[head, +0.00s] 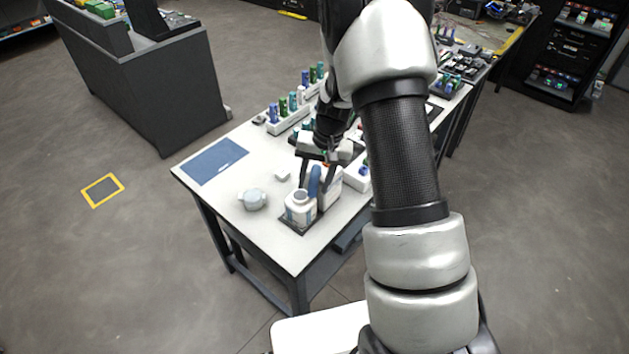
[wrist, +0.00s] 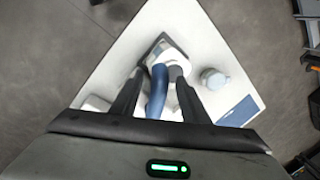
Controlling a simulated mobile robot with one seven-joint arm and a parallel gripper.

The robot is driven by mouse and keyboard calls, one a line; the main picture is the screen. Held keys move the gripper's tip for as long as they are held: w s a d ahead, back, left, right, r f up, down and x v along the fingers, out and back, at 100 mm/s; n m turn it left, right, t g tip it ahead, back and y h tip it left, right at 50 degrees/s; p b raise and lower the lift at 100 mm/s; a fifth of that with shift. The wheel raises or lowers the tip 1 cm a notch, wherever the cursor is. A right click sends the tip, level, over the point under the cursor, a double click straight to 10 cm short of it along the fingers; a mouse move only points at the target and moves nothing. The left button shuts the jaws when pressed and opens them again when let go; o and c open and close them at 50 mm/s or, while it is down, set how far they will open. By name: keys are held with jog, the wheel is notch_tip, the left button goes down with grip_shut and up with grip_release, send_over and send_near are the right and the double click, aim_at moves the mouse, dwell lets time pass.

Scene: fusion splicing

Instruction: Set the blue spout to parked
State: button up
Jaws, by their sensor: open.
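The blue spout (head: 314,181) stands up from a white device on a dark base plate near the table's front corner. In the wrist view the blue spout (wrist: 157,88) is a curved blue piece between the two dark fingers. My gripper (head: 317,186) is open, with one finger on each side of the spout. In the wrist view my gripper (wrist: 155,85) also straddles it; I cannot tell whether a finger touches it. A white bottle (head: 300,207) with an open grey neck stands in front of the spout.
The white table (head: 225,190) holds a pale blue-grey pot (head: 252,199), a small white block (head: 282,174) and a blue mat (head: 214,161). A rack with several coloured bottles (head: 287,122) stands behind. The table's left front is mostly clear.

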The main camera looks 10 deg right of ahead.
jog(key=shift+c, duration=0.3)
grip_shut()
jog(key=shift+d+f+n+b, duration=0.2)
jog(key=shift+n+b, duration=0.1)
jog(key=shift+b, duration=0.2)
jog(key=shift+s+d+n+b, duration=0.1)
jog(key=shift+d+n+b, duration=0.1)
jog(key=shift+n+b, duration=0.2)
jog(key=shift+r, duration=0.2)
jog(key=shift+o, duration=0.3)
grip_release()
jog(key=d+r, duration=0.3)
jog(key=r, duration=1.4)
jog(key=shift+s, duration=0.35)
jog(key=shift+d, duration=0.1)
